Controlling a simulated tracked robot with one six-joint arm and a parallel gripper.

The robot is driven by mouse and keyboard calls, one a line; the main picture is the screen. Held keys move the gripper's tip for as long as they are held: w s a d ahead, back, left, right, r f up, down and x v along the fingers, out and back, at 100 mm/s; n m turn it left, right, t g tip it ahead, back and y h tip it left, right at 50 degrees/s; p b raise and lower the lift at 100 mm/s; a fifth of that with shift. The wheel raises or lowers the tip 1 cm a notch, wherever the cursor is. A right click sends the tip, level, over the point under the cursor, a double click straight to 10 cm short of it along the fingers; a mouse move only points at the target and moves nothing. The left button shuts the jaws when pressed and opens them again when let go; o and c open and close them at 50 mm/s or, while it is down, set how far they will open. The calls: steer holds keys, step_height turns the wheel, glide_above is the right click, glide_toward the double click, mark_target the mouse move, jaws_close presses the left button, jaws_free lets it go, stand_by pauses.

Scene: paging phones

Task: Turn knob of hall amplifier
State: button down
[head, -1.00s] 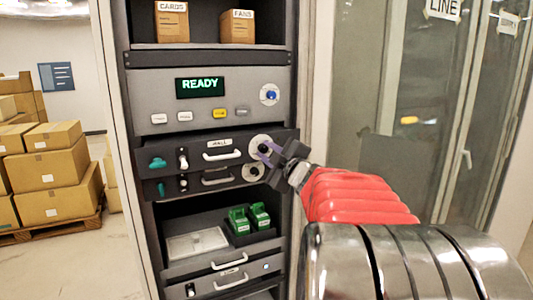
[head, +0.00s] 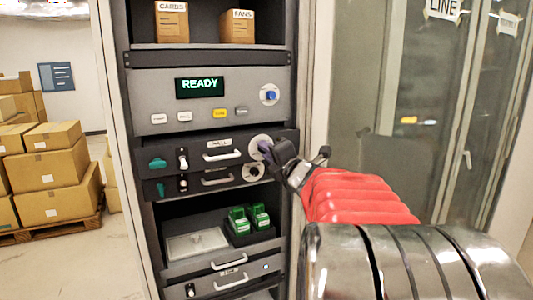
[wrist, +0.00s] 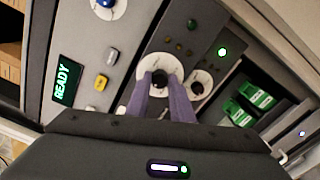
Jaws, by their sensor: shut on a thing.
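The hall amplifier (head: 185,145) is a dark drawer-like unit in the rack, with a HALL label, a white handle and a switch. Its dark knob (wrist: 160,80) sits on a round white dial (head: 257,142) at the unit's right end; the dial also shows in the wrist view (wrist: 172,66). My gripper (head: 263,148) reaches in from the right. In the wrist view my gripper's two purple fingers (wrist: 161,84) are shut on the knob, one on each side. In the head view the fingers hide the knob.
A second unit with its own dial (head: 253,171) lies just below. Above is a panel with a READY screen (head: 200,87), several buttons and a blue knob (head: 270,95). Green modules (head: 249,217) stand on a lower shelf. Boxes (head: 55,165) stand at left.

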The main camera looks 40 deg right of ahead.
steer(key=n, duration=0.7)
steer(key=shift+f, duration=0.35)
steer(key=n, duration=0.6)
steer(key=shift+n, duration=0.3)
steer(key=c, duration=1.9)
jaws_free()
steer(key=shift+w, duration=0.1)
steer(key=o, duration=0.3)
steer(key=shift+r, duration=0.2)
steer(key=shift+o, duration=0.2)
steer(key=shift+r, duration=0.1)
